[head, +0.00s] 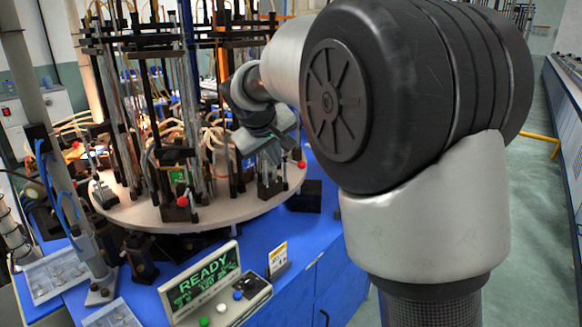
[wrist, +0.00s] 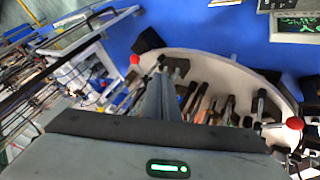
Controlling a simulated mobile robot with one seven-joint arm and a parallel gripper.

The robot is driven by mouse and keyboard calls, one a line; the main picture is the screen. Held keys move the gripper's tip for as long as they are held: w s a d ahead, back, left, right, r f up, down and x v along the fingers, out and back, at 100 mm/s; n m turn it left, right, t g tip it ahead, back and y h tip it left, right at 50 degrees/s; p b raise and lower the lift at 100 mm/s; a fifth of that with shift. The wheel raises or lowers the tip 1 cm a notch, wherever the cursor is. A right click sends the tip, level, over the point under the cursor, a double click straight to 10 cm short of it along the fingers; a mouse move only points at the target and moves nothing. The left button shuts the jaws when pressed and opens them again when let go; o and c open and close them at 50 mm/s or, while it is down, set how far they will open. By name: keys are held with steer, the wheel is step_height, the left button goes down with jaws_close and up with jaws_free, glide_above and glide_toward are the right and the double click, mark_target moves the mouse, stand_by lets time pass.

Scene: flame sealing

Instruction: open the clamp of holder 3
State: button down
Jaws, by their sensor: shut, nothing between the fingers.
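Holders with red-knobbed clamp levers stand around the rim of a round pale turntable (head: 225,203). One red knob (head: 301,164) is at the right rim, beside my gripper (head: 275,158). Another red knob (head: 182,201) is at the front rim. In the wrist view, one red knob (wrist: 135,60) is just left of my fingertips (wrist: 163,62), and another (wrist: 294,123) is at the right. My gripper is shut and empty, pointing down at the right-hand holder. I cannot read holder numbers or tell whether the fingers touch the lever.
A control box with a READY display (head: 205,282) and coloured buttons stands on the blue bench (head: 292,290) in front. Clear trays (head: 57,275) lie at the left. Tall rods and tubes crowd the turntable's middle. The floor (head: 540,230) at the right is clear.

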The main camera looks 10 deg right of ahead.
steer(key=shift+f, duration=0.1)
steer(key=w+d+f, duration=0.6)
steer(key=w, duration=0.1)
steer(key=shift+w+f, duration=0.35)
stand_by(0.4)
